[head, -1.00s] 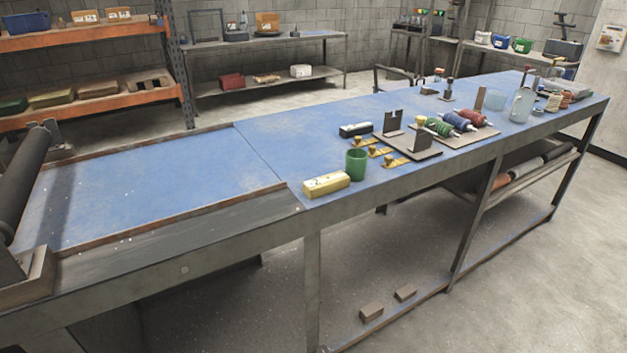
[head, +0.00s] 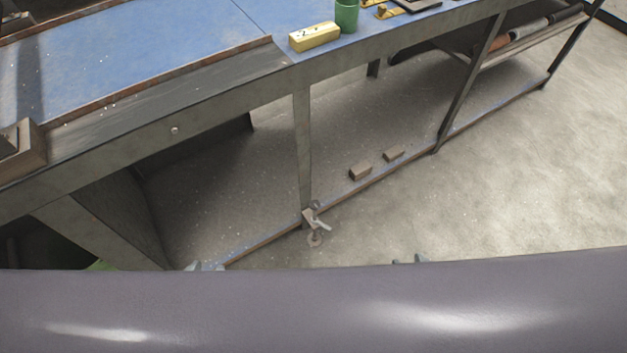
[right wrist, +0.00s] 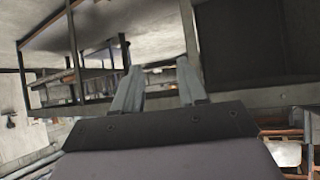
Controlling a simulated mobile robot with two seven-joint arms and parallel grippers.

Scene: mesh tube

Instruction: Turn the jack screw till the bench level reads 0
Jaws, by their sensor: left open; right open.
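The jack screw (head: 315,222) is a small metal piece with a pale handle and a round foot, low at the bench's front leg in the head view. The bench level (head: 315,37) is a yellow block on the bench top's front edge; its reading is too small to tell. My left gripper (head: 205,266) shows only its tips, left of and apart from the jack screw. My right gripper (head: 410,259) shows only its tips to the right, also apart from it. In the right wrist view my right gripper (right wrist: 158,88) is open and empty, its two fingers spread.
The blue-topped bench (head: 130,62) crosses the head view. A green cup (head: 347,16) stands beside the level. Two small brown blocks (head: 376,164) lie by the bench's lower rail. Open concrete floor (head: 540,160) lies to the right. My own body covers the bottom of the view.

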